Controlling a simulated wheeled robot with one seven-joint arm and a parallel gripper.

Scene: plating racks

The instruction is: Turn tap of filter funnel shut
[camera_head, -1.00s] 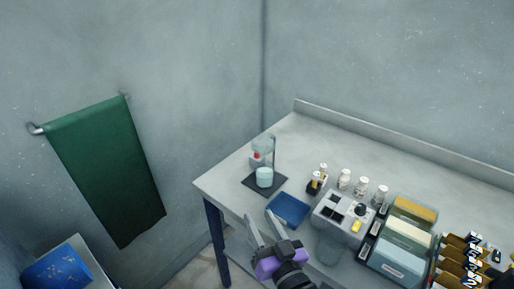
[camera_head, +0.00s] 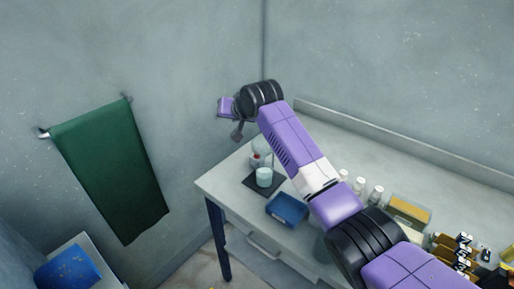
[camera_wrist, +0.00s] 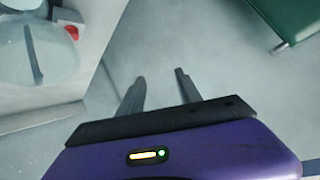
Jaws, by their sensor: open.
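The filter funnel (camera_head: 261,146) is a clear glass vessel on a stand near the left end of the bench, with a small red tap (camera_head: 257,157) on its side. A pale beaker (camera_head: 264,176) stands below it on the dark stand base (camera_head: 252,186). In the wrist view, rounded clear glass (camera_wrist: 30,50) shows at upper left, with the red tap (camera_wrist: 72,32) at its right side. My gripper (camera_wrist: 161,76) is open and empty, apart from the tap and to its right. In the head view, my gripper (camera_head: 237,132) is up by the bench's left end, partly hidden by my wrist.
A blue tray (camera_head: 287,208) lies in front of the stand. White bottles (camera_head: 360,186) and a yellow-topped box (camera_head: 409,212) are to the right, partly behind my arm. A green towel (camera_head: 110,170) hangs on the left wall. Open floor shows between bench and wall.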

